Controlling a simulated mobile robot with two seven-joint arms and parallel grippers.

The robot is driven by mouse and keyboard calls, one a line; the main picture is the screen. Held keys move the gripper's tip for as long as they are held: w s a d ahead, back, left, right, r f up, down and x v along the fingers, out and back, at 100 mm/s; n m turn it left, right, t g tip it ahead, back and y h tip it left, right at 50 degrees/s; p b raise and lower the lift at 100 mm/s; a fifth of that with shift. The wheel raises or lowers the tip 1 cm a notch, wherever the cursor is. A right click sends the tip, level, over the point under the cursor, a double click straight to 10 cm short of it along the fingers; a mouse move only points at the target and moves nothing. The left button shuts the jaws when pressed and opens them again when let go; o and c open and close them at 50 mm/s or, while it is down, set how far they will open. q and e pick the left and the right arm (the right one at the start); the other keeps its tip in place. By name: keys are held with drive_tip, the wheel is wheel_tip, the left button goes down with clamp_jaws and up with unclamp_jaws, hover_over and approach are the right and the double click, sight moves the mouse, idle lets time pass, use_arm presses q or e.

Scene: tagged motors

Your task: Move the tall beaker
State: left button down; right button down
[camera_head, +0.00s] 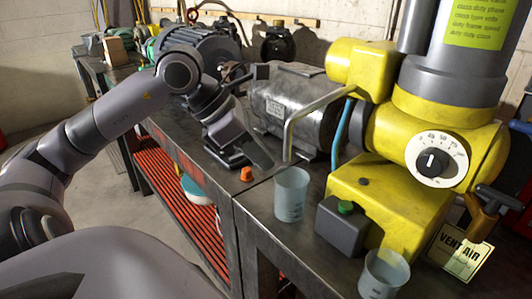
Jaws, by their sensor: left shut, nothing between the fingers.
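A tall translucent pale-blue beaker (291,196) stands upright near the front edge of the dark metal bench. A second, similar beaker (384,275) stands lower right, close to the bottom of the view; it looks shorter. My left gripper (266,163) is shut and empty, pointing down and to the right above the bench. It is up and left of the tall beaker, apart from it in the picture. My right gripper is not in view.
A yellow machine (400,200) with a dial and a grey box with a green button (343,225) stand right of the tall beaker. A grey motor (290,105) is behind it. A small orange object (247,174) lies left. Red slatted shelf (180,185) below.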

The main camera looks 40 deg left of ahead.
use_arm(q)
drive_tip(key=shift+x, duration=0.95)
drive_tip(key=shift+s+f, duration=0.1)
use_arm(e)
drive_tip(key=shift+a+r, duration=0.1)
use_arm(q)
drive_tip(key=shift+b, duration=0.3)
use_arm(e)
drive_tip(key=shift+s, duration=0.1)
use_arm(q)
drive_tip(key=shift+s+a+b, duration=0.3)
drive_tip(key=shift+s+a, duration=0.2)
drive_tip(key=shift+s, duration=0.1)
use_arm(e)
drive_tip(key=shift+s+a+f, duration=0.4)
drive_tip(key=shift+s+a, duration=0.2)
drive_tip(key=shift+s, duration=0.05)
